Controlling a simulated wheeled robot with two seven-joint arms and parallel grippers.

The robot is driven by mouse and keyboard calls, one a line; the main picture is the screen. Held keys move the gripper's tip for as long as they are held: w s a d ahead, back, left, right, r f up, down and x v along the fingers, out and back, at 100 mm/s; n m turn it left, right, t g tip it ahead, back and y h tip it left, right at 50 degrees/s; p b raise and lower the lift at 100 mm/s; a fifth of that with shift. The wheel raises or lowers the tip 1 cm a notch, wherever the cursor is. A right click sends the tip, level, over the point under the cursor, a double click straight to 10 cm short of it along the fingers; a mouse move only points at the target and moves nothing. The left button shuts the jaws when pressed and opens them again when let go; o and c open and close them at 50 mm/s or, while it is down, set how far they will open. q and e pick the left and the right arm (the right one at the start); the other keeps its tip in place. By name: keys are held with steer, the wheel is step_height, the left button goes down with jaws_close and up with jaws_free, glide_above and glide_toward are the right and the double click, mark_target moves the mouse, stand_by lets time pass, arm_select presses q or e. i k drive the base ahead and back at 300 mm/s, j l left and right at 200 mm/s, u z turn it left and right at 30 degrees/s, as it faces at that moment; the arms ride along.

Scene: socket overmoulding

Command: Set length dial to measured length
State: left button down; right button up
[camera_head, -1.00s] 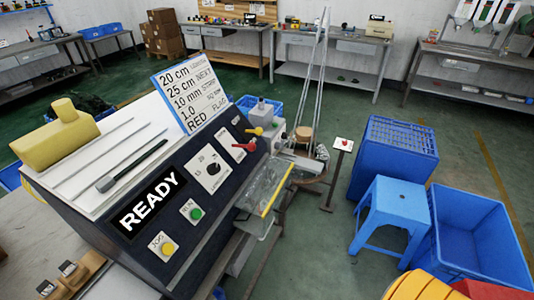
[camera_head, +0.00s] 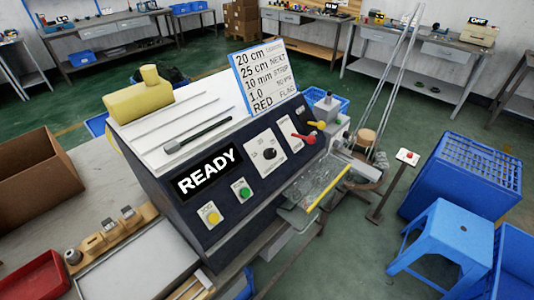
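The length dial (camera_head: 269,153) is a round black knob on a white plate on the machine's sloped dark front panel. Marks surround it, but its exact setting is too small to read. The machine's display (camera_head: 207,172) reads READY. A sign (camera_head: 265,78) on top shows 20 cm, 25 cm NEXT, 10 mm STRIP, 1.0 and RED. Neither of my grippers shows in the head view.
A green button (camera_head: 243,191) and a yellow button (camera_head: 211,215) sit below the display. Red and yellow levers (camera_head: 303,138) stand right of the dial. A yellow-edged clear guard (camera_head: 322,191) juts from the front. Blue crates and a stool (camera_head: 440,245) stand at right.

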mark_target(269, 154)
steer(key=i+l+u, duration=0.15)
steer(key=l+u, duration=0.35)
steer(key=l, duration=0.2)
steer(key=l+u, duration=0.45)
steer(key=l, duration=0.3)
